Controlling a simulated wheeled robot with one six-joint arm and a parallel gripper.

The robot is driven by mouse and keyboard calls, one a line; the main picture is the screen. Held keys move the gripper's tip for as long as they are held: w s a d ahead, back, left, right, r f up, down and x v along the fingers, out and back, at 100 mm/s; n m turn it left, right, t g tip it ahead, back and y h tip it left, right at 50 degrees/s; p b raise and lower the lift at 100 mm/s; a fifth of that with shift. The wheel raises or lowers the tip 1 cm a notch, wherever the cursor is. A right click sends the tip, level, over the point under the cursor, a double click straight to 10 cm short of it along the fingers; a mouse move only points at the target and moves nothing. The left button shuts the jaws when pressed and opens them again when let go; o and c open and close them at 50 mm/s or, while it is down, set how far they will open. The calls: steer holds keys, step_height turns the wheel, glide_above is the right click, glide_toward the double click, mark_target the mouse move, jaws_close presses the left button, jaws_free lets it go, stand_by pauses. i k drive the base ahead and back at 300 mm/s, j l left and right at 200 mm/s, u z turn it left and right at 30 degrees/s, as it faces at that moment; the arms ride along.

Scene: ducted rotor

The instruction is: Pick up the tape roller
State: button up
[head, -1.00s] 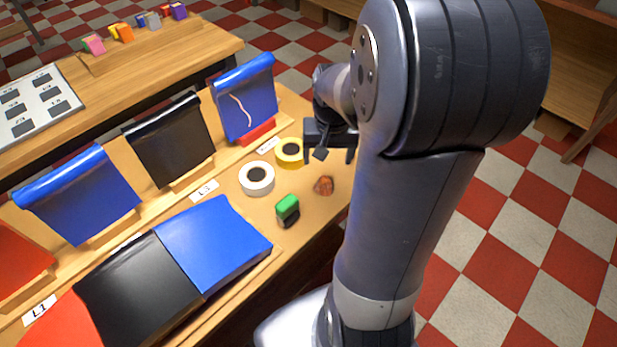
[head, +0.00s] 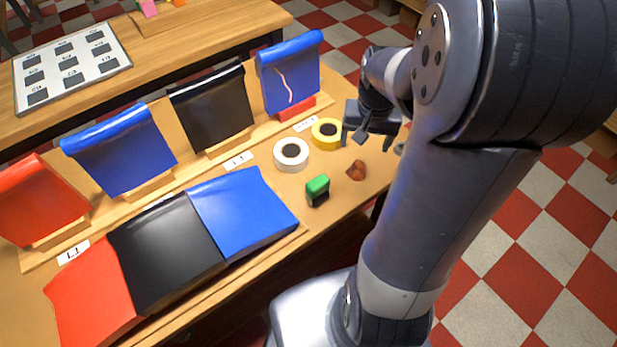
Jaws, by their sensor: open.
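No thing is plainly marked as the tape roller, and I cannot tell which it is. A small green and black block-like item (head: 318,191) stands on the near table. A white tape roll (head: 291,154) and a yellow tape roll (head: 326,133) lie flat behind it. A small grey item (head: 400,148) is partly hidden by my arm at the table's right end. My gripper (head: 369,140) is open and empty, pointing down over the right end of the table. It is right of the yellow roll and behind a reddish-brown lump (head: 356,171).
Red, black and blue sheets (head: 165,260) cover the table front. A rack at the back holds draped panels, including a blue one with a pale crack-like line (head: 290,75). A farther table (head: 200,40) carries a marked white board (head: 72,65). Checkered floor lies right.

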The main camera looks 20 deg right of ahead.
mark_target(317, 190)
steer(key=l+u, duration=0.85)
steer(key=k+l+u, duration=0.2)
steer(key=l+u, duration=0.2)
